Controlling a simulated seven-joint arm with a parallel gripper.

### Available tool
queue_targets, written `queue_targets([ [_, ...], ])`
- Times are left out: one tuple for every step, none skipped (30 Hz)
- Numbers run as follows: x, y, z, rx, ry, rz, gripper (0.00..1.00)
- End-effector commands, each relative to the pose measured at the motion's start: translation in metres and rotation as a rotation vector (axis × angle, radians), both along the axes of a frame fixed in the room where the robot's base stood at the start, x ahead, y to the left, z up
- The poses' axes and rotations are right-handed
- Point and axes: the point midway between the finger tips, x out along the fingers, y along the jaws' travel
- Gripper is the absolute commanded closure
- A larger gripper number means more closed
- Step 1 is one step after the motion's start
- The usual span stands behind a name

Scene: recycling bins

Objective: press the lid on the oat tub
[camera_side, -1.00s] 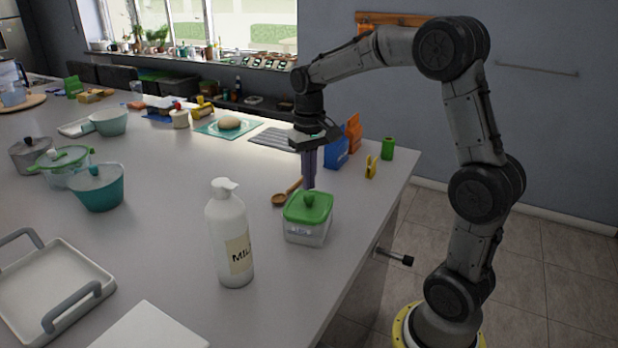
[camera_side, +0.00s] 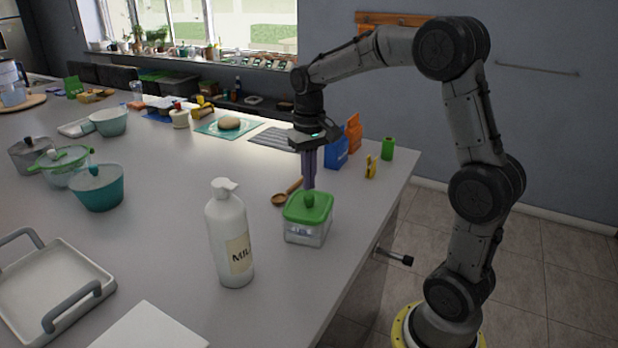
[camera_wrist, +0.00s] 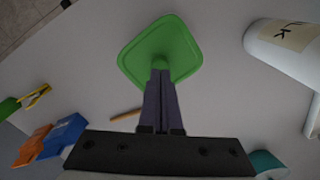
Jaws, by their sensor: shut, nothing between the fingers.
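The oat tub (camera_side: 305,236) is a clear square container near the counter's right edge in the side view. Its green lid (camera_side: 308,207) with a round knob sits on top; I cannot tell whether it is fully seated. In the wrist view the lid (camera_wrist: 160,40) shows from above and hides the tub. My gripper (camera_side: 309,186) points down with its purple fingers shut and empty. In the wrist view the fingertips (camera_wrist: 160,73) overlap the knob. I cannot tell whether they touch it.
A white milk bottle (camera_side: 230,238) stands left of the tub. A wooden spoon (camera_side: 287,193) lies just behind it. A blue box (camera_side: 337,153), an orange box (camera_side: 354,133) and a yellow clip (camera_side: 371,167) stand farther back.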

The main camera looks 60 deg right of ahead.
Motion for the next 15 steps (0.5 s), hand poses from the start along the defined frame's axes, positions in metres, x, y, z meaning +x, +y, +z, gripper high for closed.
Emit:
queue_targets([
  [0.0,0.0,-0.0002,0.0,0.0,0.0,1.0],
  [0.0,0.0,-0.0004,0.0,0.0,0.0,1.0],
  [0.0,0.0,-0.0009,0.0,0.0,0.0,1.0],
  [0.0,0.0,-0.0013,0.0,0.0,0.0,1.0],
  [0.0,0.0,-0.0019,0.0,0.0,0.0,1.0],
  [0.0,0.0,-0.0027,0.0,0.0,0.0,1.0],
  [0.0001,-0.0001,-0.0032,0.0,0.0,0.0,1.0],
  [0.0001,-0.0001,-0.0038,0.0,0.0,0.0,1.0],
  [0.0001,-0.0001,-0.0046,0.0,0.0,0.0,1.0],
  [0.0001,-0.0001,-0.0051,0.0,0.0,0.0,1.0],
  [0.0001,-0.0001,-0.0057,0.0,0.0,0.0,1.0],
  [0.0001,-0.0001,-0.0064,0.0,0.0,0.0,1.0],
  [0.0001,-0.0001,-0.007,0.0,0.0,0.0,1.0],
  [0.0001,-0.0001,-0.0075,0.001,0.001,0.0,1.0],
  [0.0001,-0.0001,-0.0082,0.001,0.001,0.0,1.0],
])
